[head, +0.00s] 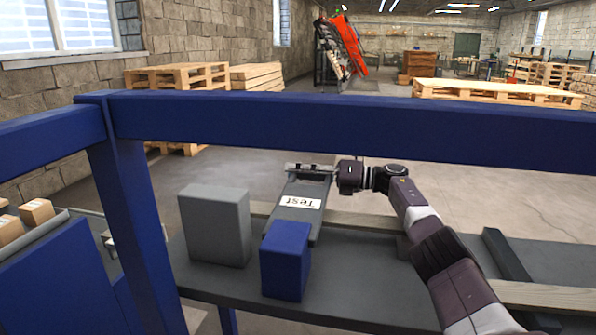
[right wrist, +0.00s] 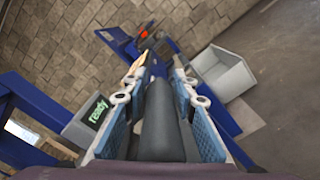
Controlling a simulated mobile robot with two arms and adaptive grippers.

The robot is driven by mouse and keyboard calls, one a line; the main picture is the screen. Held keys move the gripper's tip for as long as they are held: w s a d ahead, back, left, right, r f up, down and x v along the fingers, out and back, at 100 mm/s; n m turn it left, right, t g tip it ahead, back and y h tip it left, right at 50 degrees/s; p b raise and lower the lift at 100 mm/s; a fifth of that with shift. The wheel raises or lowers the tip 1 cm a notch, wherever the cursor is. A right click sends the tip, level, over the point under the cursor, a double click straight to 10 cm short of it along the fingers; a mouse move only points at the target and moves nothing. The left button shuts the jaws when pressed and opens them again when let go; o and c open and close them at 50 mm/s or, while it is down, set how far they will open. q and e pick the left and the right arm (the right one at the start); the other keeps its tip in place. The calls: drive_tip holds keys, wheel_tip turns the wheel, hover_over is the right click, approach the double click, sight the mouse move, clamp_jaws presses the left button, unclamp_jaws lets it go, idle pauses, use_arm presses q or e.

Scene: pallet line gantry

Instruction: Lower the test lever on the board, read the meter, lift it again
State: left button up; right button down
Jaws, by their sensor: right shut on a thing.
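The grey board (head: 297,222) carries a white label reading "Test", upside down in the head view. My right gripper (head: 308,168) is at the board's far end, its arm coming in from the right. In the right wrist view its two blue-padded fingers are shut on a dark grey rounded bar, the test lever (right wrist: 160,125). The lever's base is hidden. The meter (right wrist: 92,115) is a grey box with a dark screen showing "ready" in green. My left gripper is in neither view.
A grey box (head: 215,225) and a blue block (head: 287,262) stand close to the board. A blue gantry beam (head: 350,118) crosses in front. A light grey bin (right wrist: 222,75) shows in the wrist view. Wooden pallets (head: 510,92) lie behind; open floor lies between.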

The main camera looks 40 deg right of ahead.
drive_tip(key=shift+s+a, duration=0.1)
drive_tip(key=shift+a, duration=0.15)
drive_tip(key=c, duration=2)
unclamp_jaws()
drive_tip(key=shift+o, duration=1.2)
drive_tip(key=shift+s+r, duration=0.1)
drive_tip(key=shift+r, duration=0.15)
drive_tip(key=shift+d, duration=0.1)
drive_tip(key=shift+s+d, duration=0.2)
drive_tip(key=v, duration=1.1)
drive_tip(key=shift+d, duration=0.2)
drive_tip(key=shift+s+f, duration=0.1)
drive_tip(key=shift+f, duration=0.05)
